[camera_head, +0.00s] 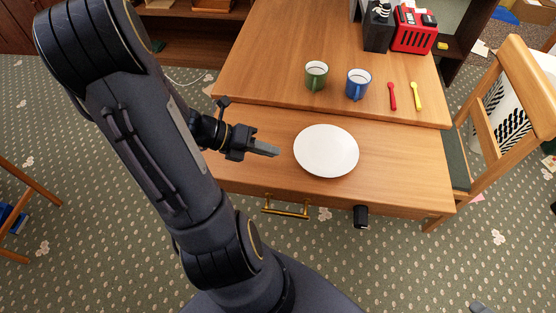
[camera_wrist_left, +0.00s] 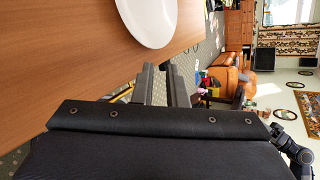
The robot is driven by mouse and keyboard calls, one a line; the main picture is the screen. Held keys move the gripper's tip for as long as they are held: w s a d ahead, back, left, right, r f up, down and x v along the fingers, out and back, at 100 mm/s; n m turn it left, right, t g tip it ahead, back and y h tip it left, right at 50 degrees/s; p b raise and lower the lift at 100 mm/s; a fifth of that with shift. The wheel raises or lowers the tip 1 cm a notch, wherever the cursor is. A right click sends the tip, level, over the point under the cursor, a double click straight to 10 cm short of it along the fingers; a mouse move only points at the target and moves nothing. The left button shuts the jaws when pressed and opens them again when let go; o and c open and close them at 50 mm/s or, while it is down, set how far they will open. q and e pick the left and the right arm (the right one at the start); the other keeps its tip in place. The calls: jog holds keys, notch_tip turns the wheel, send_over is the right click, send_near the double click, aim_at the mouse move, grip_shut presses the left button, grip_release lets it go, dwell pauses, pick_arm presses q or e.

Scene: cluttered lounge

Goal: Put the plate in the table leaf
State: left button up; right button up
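The white plate (camera_head: 326,151) lies flat on the lower front wooden section of the table, which looks like the table leaf (camera_head: 410,175). The plate also shows at the top of the left wrist view (camera_wrist_left: 152,18), partly cut off. My left gripper (camera_head: 277,152) is just left of the plate, apart from it, with its fingers pointing towards it. In the left wrist view the two fingers (camera_wrist_left: 162,85) stand apart with an empty gap between them.
The raised tabletop (camera_head: 270,60) behind holds a green mug (camera_head: 316,75), a blue mug (camera_head: 358,84), red and yellow spoons (camera_head: 392,96) (camera_head: 416,95), and a red toaster (camera_head: 414,30). A brass handle (camera_head: 286,208) is at the front edge. A wooden chair (camera_head: 486,120) stands right.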

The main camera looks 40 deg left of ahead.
pick_arm(q)
jog(key=s+d+r+n+g+y, duration=0.1)
jog(key=d+n, duration=0.5)
jog(key=n, duration=1)
jog(key=s+d+r+n+g+y, duration=0.1)
jog(key=s+d+r+n+y, duration=0.2)
jog(key=n, duration=1.4)
jog(key=s+d+r, duration=0.2)
jog(key=d+r, duration=0.1)
jog(key=r, duration=0.2)
jog(key=shift+s+d+r+g+y, duration=0.15)
jog(key=shift+s+r+g+y, duration=0.15)
jog(key=shift+s+g, duration=0.1)
notch_tip(320, 180, up, 7)
jog(key=p, duration=0.7)
